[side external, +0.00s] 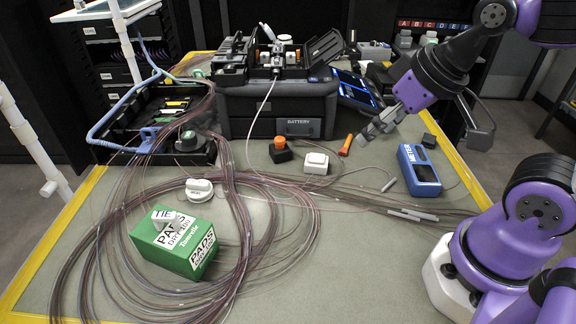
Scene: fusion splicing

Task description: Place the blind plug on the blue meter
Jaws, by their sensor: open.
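The blue meter (418,168) lies on the right part of the mat, its long axis running from back left to front right, with lettering on its side. A small dark block (429,141) sits just behind it; it may be the blind plug, but it is too small to be sure. My gripper (364,138) is open, low over the mat to the left of the meter and apart from it. An orange-handled piece (346,145) stands tilted just left of the fingertips; I cannot tell whether they touch. Nothing shows between the fingers.
The splicer (278,100) stands at the back. An orange-topped black block (280,150) and a white box (316,162) sit left of my gripper. Loose fibre coils (235,235) cover the left and middle. A green pads box (175,245) stands front left. Grey sleeves (412,214) lie before the meter.

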